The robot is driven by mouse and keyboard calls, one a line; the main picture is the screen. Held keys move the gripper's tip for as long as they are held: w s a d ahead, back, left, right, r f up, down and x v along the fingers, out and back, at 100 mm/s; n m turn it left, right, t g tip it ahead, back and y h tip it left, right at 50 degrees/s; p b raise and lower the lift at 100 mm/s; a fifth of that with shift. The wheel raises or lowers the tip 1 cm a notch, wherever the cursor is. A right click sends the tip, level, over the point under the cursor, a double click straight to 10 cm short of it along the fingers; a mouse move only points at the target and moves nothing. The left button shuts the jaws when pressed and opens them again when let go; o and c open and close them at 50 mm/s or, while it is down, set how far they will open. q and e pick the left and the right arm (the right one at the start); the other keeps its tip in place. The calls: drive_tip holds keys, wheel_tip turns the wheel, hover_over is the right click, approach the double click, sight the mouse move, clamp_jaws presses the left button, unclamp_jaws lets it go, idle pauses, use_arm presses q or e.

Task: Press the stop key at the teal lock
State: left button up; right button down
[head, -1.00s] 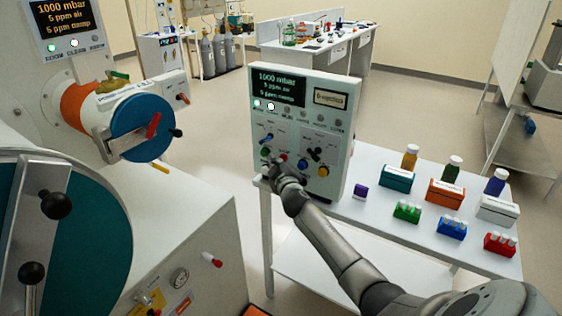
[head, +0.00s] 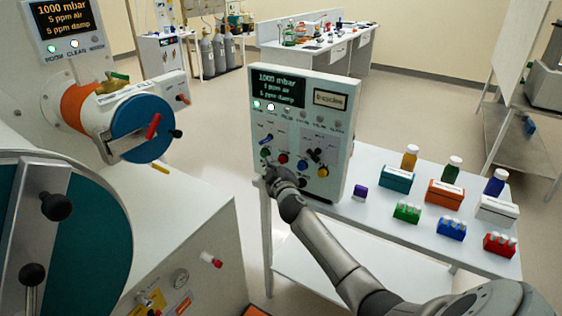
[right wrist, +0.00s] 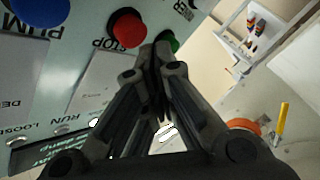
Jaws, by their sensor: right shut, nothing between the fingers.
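A control box (head: 297,130) with a display stands on the white table. Its lower face has a green key (head: 265,152), a red key (head: 283,159), a blue key (head: 302,166) and a yellow key (head: 323,171). In the right wrist view, the red key (right wrist: 128,28) has a label reading STOP beside it. My right gripper (head: 268,168) is shut and empty in front of the box, just below the green key. In the right wrist view, its fingertips (right wrist: 162,42) overlap the green key (right wrist: 174,42), beside the red one; contact is unclear. A large teal round door (head: 95,245) is at left.
A smaller port with a blue cap (head: 143,128) and orange collar (head: 80,105) sits behind the teal door. Bottles, small boxes and vial racks stand on the white table (head: 385,220) right of the box. Open floor lies beyond.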

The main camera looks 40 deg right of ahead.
drive_tip(key=a, duration=0.1)
drive_tip(key=s+a, duration=0.1)
drive_tip(key=a, duration=0.1)
drive_tip(key=s+a, duration=0.1)
drive_tip(key=shift+a, duration=0.35)
drive_tip(key=shift+w, duration=0.1)
idle(0.8)
